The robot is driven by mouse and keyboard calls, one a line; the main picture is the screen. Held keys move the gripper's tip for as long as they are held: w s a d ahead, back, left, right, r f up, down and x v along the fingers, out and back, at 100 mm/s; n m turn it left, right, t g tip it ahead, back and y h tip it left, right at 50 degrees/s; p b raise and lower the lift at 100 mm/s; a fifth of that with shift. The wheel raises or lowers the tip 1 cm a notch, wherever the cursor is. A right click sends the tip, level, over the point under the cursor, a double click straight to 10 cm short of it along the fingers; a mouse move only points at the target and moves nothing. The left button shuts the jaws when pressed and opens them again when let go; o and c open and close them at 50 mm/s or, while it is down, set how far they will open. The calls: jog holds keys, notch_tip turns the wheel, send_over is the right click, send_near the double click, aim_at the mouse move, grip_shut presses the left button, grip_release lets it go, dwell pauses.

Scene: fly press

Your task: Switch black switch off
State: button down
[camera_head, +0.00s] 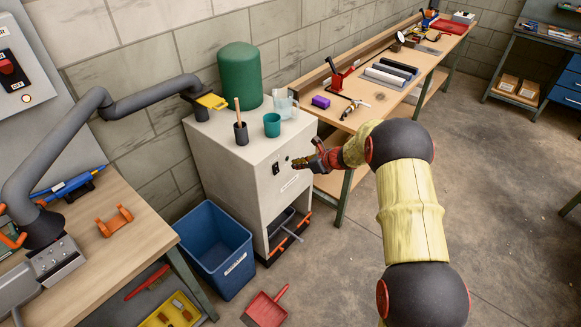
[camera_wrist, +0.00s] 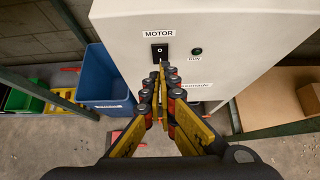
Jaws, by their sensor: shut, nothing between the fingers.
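The black switch (camera_head: 276,168) is on the front of a pale cabinet (camera_head: 230,160). In the wrist view the switch (camera_wrist: 159,53) sits under a MOTOR label (camera_wrist: 159,34), with a small white mark near its top. My gripper (camera_head: 297,163) is in front of the cabinet, to the right of the switch in the head view. In the wrist view my gripper (camera_wrist: 163,68) is shut and empty, its fingertips appearing just below the switch. I cannot tell whether they touch it. A dark green RUN lamp (camera_wrist: 197,51) is right of the switch.
A green cylinder (camera_head: 239,75), a teal cup (camera_head: 272,125) and a dark pot (camera_head: 241,134) stand on the cabinet. A blue bin (camera_head: 212,245) stands to its left. A workbench (camera_head: 385,75) runs behind my arm. A red switch (camera_head: 8,66) is on the left panel.

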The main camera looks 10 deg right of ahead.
jog(key=shift+w+r+p+v, duration=0.1)
jog(key=shift+r+p+v, duration=0.05)
jog(key=shift+v, duration=0.65)
jog(key=shift+w+r+p+v, duration=0.1)
jog(key=shift+r+p+v, duration=0.05)
jog(key=shift+v, duration=0.65)
jog(key=shift+a, duration=0.1)
jog(key=s+a+n+g, duration=0.2)
jog(key=s+n+g, duration=0.1)
jog(key=s+n, duration=0.4)
jog(key=s+a+n+g, duration=0.2)
jog(key=s+n, duration=0.3)
jog(key=s, duration=0.3)
jog(key=s+a+r+n+t+h, duration=0.1)
jog(key=s+r+n+h, duration=0.2)
jog(key=s+r+n, duration=0.5)
jog(key=s+r+n+t+h, duration=0.1)
jog(key=s+r+n+h, duration=0.2)
jog(key=s+r+n, duration=0.5)
jog(key=s+r, duration=0.4)
jog(key=s, duration=0.4)
jog(key=s+r, duration=0.5)
jog(key=s, duration=0.4)
jog(key=shift+a+r+n, duration=0.25)
jog(key=shift+a+n, duration=0.15)
